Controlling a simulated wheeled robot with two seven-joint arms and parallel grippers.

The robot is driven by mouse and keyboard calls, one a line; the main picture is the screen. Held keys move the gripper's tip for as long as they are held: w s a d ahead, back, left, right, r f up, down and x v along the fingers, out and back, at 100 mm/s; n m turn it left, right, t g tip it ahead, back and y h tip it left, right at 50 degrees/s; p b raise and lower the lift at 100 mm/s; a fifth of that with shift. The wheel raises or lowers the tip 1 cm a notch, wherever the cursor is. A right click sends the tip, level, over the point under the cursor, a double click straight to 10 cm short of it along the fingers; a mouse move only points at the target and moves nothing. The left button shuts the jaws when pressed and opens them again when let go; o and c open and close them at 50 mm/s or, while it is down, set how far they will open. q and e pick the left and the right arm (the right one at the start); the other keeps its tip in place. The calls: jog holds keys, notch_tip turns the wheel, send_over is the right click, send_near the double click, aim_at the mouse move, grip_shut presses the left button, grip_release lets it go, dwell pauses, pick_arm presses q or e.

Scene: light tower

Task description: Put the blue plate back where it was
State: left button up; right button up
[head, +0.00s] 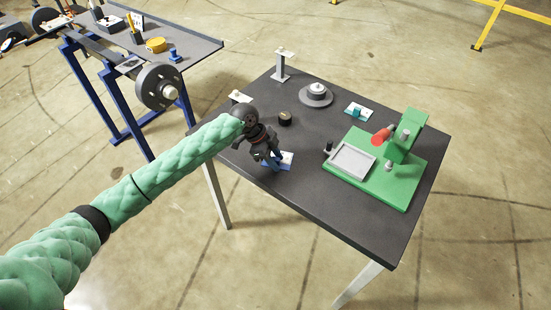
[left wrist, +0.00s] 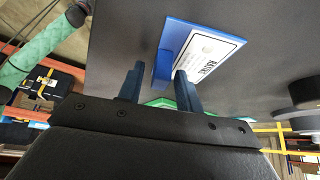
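The blue plate (head: 288,161) lies near the left front edge of the dark table, with a white label on top. It also shows in the left wrist view (left wrist: 213,47), where a raised blue handle (left wrist: 162,68) stands on its near side and black print shows on the label. My left gripper (head: 272,161) is over the plate and partly hides it in the head view. In the left wrist view its two fingers (left wrist: 159,70) are apart, on either side of the handle. Whether they touch it I cannot tell. My right gripper is not in view.
A green press (head: 405,135) with a red handle and grey tray stands at the table's right. A teal plate (head: 358,110), a round grey piece (head: 316,95), a black knob (head: 285,118) and a post (head: 281,68) stand farther back. A blue-legged bench (head: 205,45) is at upper left.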

pick_arm(q)
jog(key=shift+r, duration=0.15)
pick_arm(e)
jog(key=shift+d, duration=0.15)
pick_arm(q)
jog(key=shift+w+a+r, duration=0.1)
jog(key=shift+r, duration=0.05)
jog(key=b+v, duration=0.4)
jog(key=v, duration=0.7)
jog(key=shift+r, duration=0.3)
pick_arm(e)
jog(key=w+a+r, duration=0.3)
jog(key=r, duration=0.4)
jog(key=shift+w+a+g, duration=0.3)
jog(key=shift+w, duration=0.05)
pick_arm(q)
jog(key=shift+a, duration=0.15)
